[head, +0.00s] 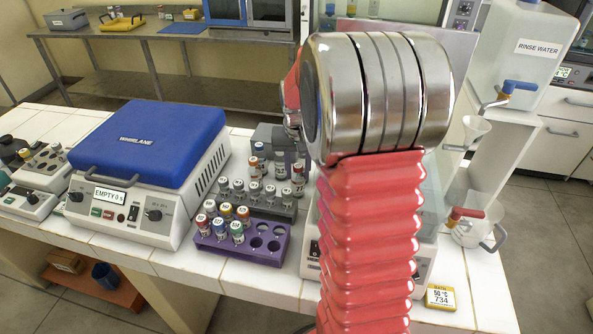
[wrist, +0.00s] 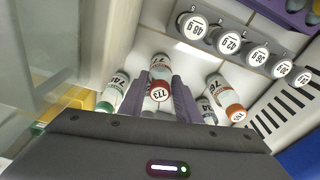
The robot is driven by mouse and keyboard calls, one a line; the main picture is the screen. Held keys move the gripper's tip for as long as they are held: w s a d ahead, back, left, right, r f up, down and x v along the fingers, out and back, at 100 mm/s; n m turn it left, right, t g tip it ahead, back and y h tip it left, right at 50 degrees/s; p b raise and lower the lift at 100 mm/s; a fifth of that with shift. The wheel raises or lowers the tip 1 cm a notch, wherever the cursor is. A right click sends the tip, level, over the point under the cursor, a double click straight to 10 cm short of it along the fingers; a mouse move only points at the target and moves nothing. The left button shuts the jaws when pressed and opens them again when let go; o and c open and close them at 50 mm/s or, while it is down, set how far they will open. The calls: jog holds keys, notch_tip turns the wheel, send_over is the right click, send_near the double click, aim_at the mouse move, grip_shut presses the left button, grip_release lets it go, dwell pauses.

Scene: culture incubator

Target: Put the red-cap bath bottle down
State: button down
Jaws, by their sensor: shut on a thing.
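The red-cap bath bottle (wrist: 160,64), its cap marked 773, is between the two purple-grey fingers of my gripper (wrist: 159,84) in the wrist view. The fingers are shut on it near the cap. Its lower end points to the white tiled surface; I cannot tell whether it touches. In the head view my arm covers most of the gripper, and only its grey part (head: 283,140) shows among several bottles. I cannot tell there which one is held.
In the wrist view a green-cap bottle (wrist: 115,90) stands left and an orange-cap bottle (wrist: 218,88) right, both close. A grey rack of grey-capped tubes (wrist: 227,40) is above. The purple rack (head: 240,248) and blue-lidded centrifuge (head: 150,130) stand left in the head view.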

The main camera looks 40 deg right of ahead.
aim_at(298, 178)
jog(key=c, duration=1.3)
grip_release()
jog(key=shift+f, duration=0.1)
notch_tip(298, 178, up, 12)
jog(key=s, duration=0.1)
jog(key=shift+a, duration=0.45)
jog(key=shift+s, duration=0.1)
